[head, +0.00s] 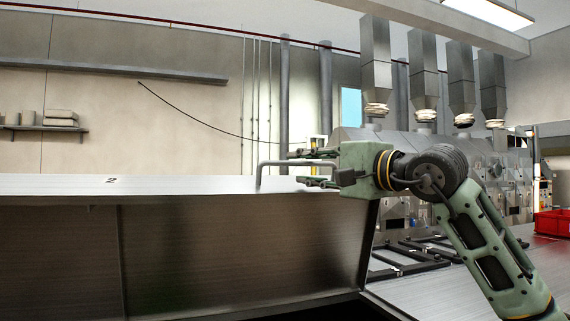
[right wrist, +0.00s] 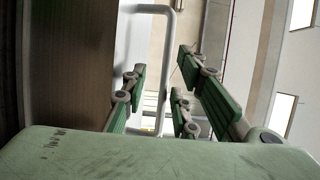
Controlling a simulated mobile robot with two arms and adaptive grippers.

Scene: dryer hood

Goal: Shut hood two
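Hood two (head: 190,245) is the wide metal hood across the left and middle of the head view, with a "2" on its pale upper strip. Its lower edge stands above a dark gap. A grey bar handle (head: 275,163) rises from the pale strip near the right end. My right gripper (head: 308,168) is at the handle, with one finger above the bar and one below. In the right wrist view the handle (right wrist: 165,60) runs between the spread fingers (right wrist: 160,108), with space on both sides. My left gripper is out of view.
A metal worktop (head: 450,293) with dark frames (head: 410,262) lies right of the hood. A red crate (head: 552,222) stands at the far right. Several grey ducts (head: 376,60) hang over machinery behind. A wall shelf (head: 45,128) is at the back left.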

